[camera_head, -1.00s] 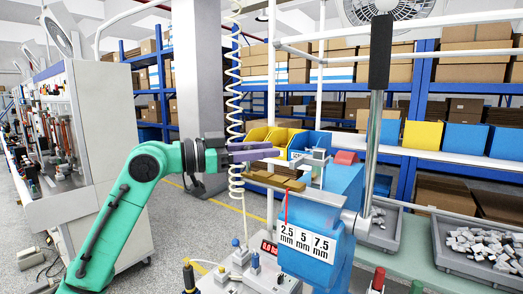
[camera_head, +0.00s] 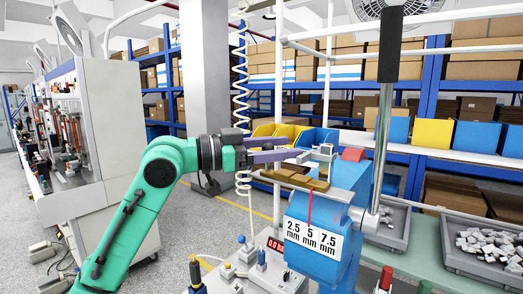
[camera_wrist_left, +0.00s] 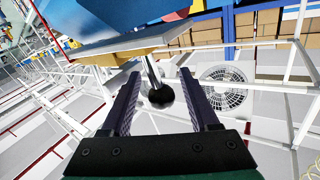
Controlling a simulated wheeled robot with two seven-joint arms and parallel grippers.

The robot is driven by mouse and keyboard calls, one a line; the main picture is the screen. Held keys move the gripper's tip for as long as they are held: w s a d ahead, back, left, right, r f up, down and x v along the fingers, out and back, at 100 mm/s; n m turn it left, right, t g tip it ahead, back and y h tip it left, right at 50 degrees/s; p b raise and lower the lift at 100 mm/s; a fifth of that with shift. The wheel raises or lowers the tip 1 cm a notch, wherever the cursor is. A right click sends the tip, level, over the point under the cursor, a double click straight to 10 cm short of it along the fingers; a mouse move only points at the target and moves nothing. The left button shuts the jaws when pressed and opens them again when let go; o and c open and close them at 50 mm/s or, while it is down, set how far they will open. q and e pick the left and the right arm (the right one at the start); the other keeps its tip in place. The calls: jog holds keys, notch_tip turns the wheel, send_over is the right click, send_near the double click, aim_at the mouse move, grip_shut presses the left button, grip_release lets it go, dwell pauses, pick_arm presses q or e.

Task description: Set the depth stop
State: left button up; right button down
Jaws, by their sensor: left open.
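The blue press (camera_head: 347,182) stands at the right of centre, with a white scale plate (camera_head: 312,238) marked 2.5, 5 and 7.5 mm. A thin red pointer (camera_head: 310,210) stands over the 5 mm mark. Above it, brass-coloured blocks (camera_head: 290,178) lie along the ledge. My left gripper (camera_head: 283,155), with purple-grey fingers, is just above and left of these blocks and looks empty. In the left wrist view, its two fingers (camera_wrist_left: 162,100) are spread apart; a dark round knob on a metal rod (camera_wrist_left: 161,97) shows between them, at unclear distance. My right gripper is out of view.
A tall lever (camera_head: 387,110) with a black grip rises right of the press. A panel with a red display (camera_head: 275,245) and several knobs lies below. Yellow and blue bins (camera_head: 300,135) stand behind, and grey trays of white parts (camera_head: 490,246) at right.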

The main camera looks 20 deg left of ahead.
pick_arm(q)
jog(key=b+v, duration=0.5)
jog(key=v, duration=0.9)
jog(key=shift+b, duration=0.4)
jog(key=shift+d, duration=0.1)
